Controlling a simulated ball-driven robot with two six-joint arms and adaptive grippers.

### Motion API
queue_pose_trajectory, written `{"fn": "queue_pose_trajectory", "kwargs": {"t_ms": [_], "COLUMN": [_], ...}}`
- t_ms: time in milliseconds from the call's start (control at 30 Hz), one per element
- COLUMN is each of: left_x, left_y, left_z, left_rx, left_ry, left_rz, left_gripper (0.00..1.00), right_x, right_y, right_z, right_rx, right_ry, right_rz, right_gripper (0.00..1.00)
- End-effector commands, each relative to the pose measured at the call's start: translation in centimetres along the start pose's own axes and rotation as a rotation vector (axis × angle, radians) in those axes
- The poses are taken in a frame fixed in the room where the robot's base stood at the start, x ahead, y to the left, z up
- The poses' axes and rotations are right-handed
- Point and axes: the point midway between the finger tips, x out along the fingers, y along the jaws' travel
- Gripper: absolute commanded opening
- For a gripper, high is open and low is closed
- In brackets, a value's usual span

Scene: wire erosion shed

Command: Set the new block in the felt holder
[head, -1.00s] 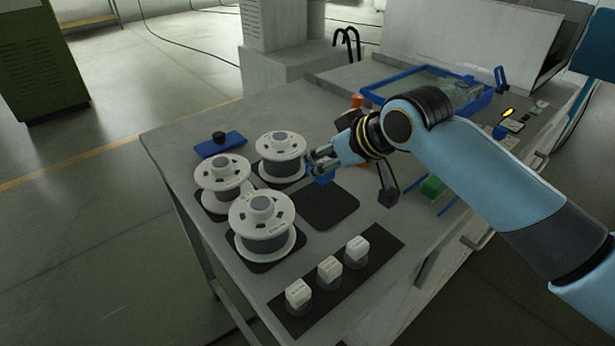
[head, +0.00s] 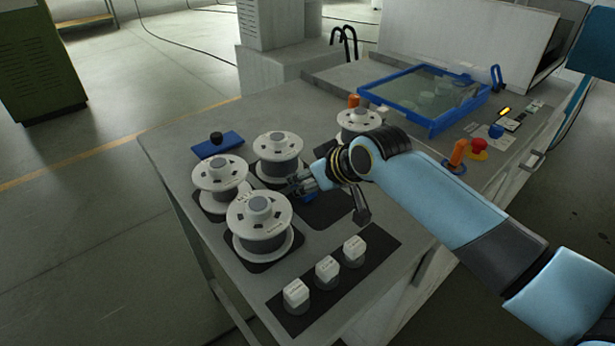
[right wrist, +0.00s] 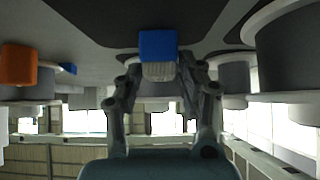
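My right gripper (head: 297,185) is low over the table among the wire spools, by the bare dark mat (head: 328,210). A small blue block (head: 310,197) shows at its fingers. In the right wrist view the blue block (right wrist: 157,45), with a pale ribbed piece (right wrist: 159,71) under it, is between the fingertips (right wrist: 160,75), which appear shut on it. Three white-topped pieces (head: 326,267) stand on a dark strip (head: 388,240) at the front. I cannot tell which part is the felt holder. My left gripper is out of view.
Several white-flanged spools (head: 260,222) stand close to the right gripper; another (head: 358,121) is behind the arm. A blue plate with a black knob (head: 217,143) lies at the far left. A blue-rimmed tray (head: 433,128), an orange handle (head: 458,153) and a red button (head: 479,145) are at right.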

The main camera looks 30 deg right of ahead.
Motion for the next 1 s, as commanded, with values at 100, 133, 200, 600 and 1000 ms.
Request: {"fn": "queue_pose_trajectory", "kwargs": {"t_ms": [100, 133, 200, 600, 1000], "left_x": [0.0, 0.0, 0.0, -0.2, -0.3], "left_y": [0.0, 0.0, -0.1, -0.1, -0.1], "left_z": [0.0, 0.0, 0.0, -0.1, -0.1], "left_rx": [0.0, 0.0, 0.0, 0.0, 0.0], "left_ry": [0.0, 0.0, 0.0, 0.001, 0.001], "left_rz": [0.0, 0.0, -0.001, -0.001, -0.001], "left_gripper": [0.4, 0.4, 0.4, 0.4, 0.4], "right_x": [0.0, 0.0, 0.0, -2.8, -10.9], "right_y": [0.0, 0.0, 0.0, 0.1, 0.1], "right_z": [0.0, 0.0, 0.0, -0.1, -0.2], "right_rx": [0.0, 0.0, 0.0, -0.003, -0.003], "right_ry": [0.0, 0.0, 0.0, 0.0, -0.001], "right_rz": [0.0, 0.0, 0.0, 0.001, 0.001], "right_gripper": [0.56, 0.57, 0.57, 0.57, 0.57]}}
